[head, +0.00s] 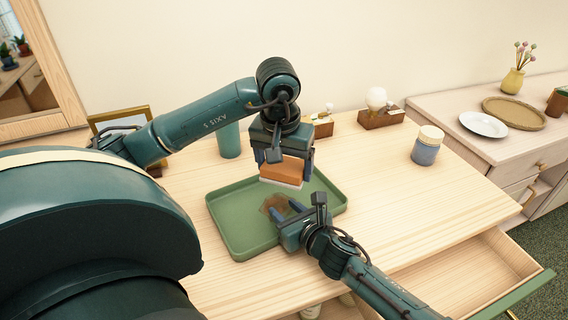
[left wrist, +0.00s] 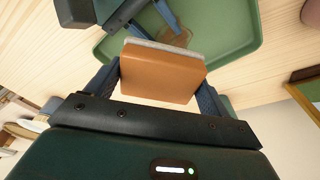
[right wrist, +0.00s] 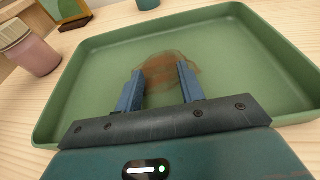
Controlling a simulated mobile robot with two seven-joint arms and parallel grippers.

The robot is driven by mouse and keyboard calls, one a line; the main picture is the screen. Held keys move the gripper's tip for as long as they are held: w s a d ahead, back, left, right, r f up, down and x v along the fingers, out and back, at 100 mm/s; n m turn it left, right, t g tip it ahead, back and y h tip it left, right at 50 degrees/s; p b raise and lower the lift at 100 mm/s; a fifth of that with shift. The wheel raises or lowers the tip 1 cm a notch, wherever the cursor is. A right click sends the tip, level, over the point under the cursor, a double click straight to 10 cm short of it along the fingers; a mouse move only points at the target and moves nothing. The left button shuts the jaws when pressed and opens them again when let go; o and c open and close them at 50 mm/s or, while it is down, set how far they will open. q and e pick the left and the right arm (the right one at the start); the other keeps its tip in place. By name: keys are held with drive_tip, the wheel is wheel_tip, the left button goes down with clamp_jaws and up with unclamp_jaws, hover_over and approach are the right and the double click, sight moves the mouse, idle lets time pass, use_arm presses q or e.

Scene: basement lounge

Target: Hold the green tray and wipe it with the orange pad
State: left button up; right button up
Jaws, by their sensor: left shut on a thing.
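The green tray (head: 235,240) lies flat on the wooden table, with a brown smear (head: 275,206) on its floor. The smear also shows in the right wrist view (right wrist: 172,72). My left gripper (head: 282,169) is shut on the orange pad (head: 283,170), which has a pale underside. It holds the pad above the tray's back part, and the left wrist view shows the pad (left wrist: 160,75) between both fingers. My right gripper (head: 285,213) is low over the tray's front right side.
A teal cup (head: 229,139) stands behind the tray, and a blue jar (head: 427,146) to its right. Small wooden boxes (head: 381,117) stand at the back. A pink jar (right wrist: 30,48) shows in the right wrist view. A drawer (head: 460,275) is open at front right.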

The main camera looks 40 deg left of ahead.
clamp_jaws()
idle(0.8)
drive_tip(key=shift+c, duration=1.5)
unclamp_jaws()
drive_tip(key=shift+d, duration=0.1)
drive_tip(key=v, duration=1.1)
drive_tip(key=shift+s+d+r, duration=0.15)
drive_tip(key=shift+d, duration=0.2)
